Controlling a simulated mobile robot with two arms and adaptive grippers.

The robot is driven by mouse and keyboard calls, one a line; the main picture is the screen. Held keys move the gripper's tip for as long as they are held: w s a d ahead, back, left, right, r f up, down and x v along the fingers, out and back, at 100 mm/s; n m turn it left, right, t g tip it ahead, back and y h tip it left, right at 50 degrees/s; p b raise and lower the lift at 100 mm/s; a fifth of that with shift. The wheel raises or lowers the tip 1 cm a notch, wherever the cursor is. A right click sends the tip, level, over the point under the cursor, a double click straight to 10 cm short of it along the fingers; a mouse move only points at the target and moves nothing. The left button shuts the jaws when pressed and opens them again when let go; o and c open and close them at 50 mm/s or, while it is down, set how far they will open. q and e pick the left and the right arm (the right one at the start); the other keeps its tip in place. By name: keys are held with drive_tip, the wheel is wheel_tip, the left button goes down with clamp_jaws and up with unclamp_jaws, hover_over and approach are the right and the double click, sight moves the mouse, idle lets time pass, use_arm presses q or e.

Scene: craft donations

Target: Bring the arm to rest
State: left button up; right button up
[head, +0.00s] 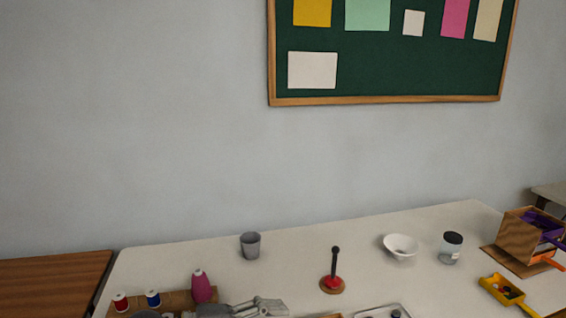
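My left gripper (270,306) shows at the bottom edge, coming in from the left with its grey fingers pointing right. It is low over the front of the white table (190,264), just right of a wooden thread rack (178,300). The picture's edge cuts off part of it, and I cannot tell whether its fingers are open or shut. I see nothing clearly held in it. My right gripper is not in view.
The rack holds red (121,302), blue (153,299) and magenta (201,287) thread. Behind are a grey cup (250,245), a post on a round base (334,284), a white bowl (401,247), a jar (451,248), a yellow scoop (502,289) and a wooden box (523,235).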

use_arm(q)
wheel_tip(320, 180, up, 6)
drive_tip(key=n+t+h, duration=0.3)
drive_tip(key=n+t, duration=0.1)
drive_tip(key=t, duration=0.1)
drive_tip(key=w+a+r+n+t+y, duration=0.25)
drive_tip(key=a+n+t+y, duration=0.45)
drive_tip(key=n+t, duration=0.35)
drive_tip(key=s+a+f+n+g+y, duration=0.3)
drive_tip(key=a+f+n+y, duration=0.3)
drive_tip(key=f, duration=0.2)
drive_tip(key=s+a+f+n+g+y, duration=0.25)
drive_tip(key=a+f+n+y, duration=0.35)
drive_tip(key=f, duration=0.3)
drive_tip(key=s+f+g+h, duration=0.1)
drive_tip(key=s+f+g, duration=0.45)
drive_tip(key=s, duration=0.45)
drive_tip(key=s+f+g, duration=0.5)
drive_tip(key=s+f, duration=0.1)
drive_tip(key=s, duration=0.4)
wheel_tip(320, 180, down, 28)
drive_tip(key=s+g, duration=0.1)
drive_tip(key=s, duration=0.2)
drive_tip(key=s+a+f+g, duration=0.1)
drive_tip(key=s+a+f, duration=0.1)
drive_tip(key=s+f, duration=1.2)
drive_tip(key=shift+s+a+f, duration=0.15)
drive_tip(key=shift+s+f, duration=0.2)
drive_tip(key=shift+s, duration=0.55)
